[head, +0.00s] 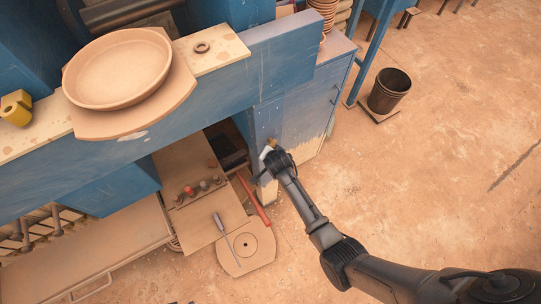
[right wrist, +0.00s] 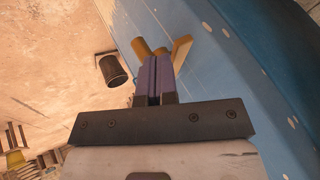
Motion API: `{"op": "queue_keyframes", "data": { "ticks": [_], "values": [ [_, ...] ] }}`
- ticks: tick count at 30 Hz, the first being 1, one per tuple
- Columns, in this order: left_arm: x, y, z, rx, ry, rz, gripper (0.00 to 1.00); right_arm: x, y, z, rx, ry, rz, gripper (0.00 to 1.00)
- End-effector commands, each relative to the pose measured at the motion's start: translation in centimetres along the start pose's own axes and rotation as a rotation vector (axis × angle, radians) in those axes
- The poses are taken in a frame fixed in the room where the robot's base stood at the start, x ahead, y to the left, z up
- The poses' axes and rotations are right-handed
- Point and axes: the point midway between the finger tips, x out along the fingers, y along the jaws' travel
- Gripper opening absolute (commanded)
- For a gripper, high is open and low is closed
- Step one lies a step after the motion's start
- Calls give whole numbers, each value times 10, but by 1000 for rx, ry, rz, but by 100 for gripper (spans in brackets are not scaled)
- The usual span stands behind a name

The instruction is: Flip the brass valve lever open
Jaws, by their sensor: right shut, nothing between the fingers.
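The brass valve lever (right wrist: 181,51) shows in the right wrist view as a short tan bar, with a round brass stub (right wrist: 141,47) to its left, both against the blue panel. In the head view a small brass bit (head: 271,142) shows at the cabinet side, just past my right gripper (head: 266,153). My right gripper also shows in the right wrist view (right wrist: 154,60), its two purple fingers shut together with nothing between them. Its tips are close to the valve, between stub and lever bar; I cannot tell whether they touch. My left gripper is out of view.
The blue cabinet (head: 300,108) stands beside the gripper. A dark bucket (head: 390,91) stands on the floor at right. A clay dish (head: 118,68) lies on the bench at upper left. A red bar (head: 254,203) and flat plates lie below. The floor at right is largely clear.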

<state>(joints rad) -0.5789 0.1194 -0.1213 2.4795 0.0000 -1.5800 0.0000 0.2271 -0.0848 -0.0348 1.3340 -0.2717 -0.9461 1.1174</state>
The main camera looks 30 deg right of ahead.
Motion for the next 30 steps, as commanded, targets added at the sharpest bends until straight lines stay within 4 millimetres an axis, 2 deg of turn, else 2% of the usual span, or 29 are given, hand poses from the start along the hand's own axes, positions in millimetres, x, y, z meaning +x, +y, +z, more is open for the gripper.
{"op": "queue_keyframes", "data": {
  "ticks": [9,20,26,30],
  "values": [
    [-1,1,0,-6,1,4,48,5,2,-11,-1,1,0,0],
    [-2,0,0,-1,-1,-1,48,4,2,-12,-1,1,0,0],
    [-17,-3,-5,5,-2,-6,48,-6,12,-10,-4,-3,1,0],
    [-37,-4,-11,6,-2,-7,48,-20,27,-5,-9,-6,-2,0]
  ]
}}
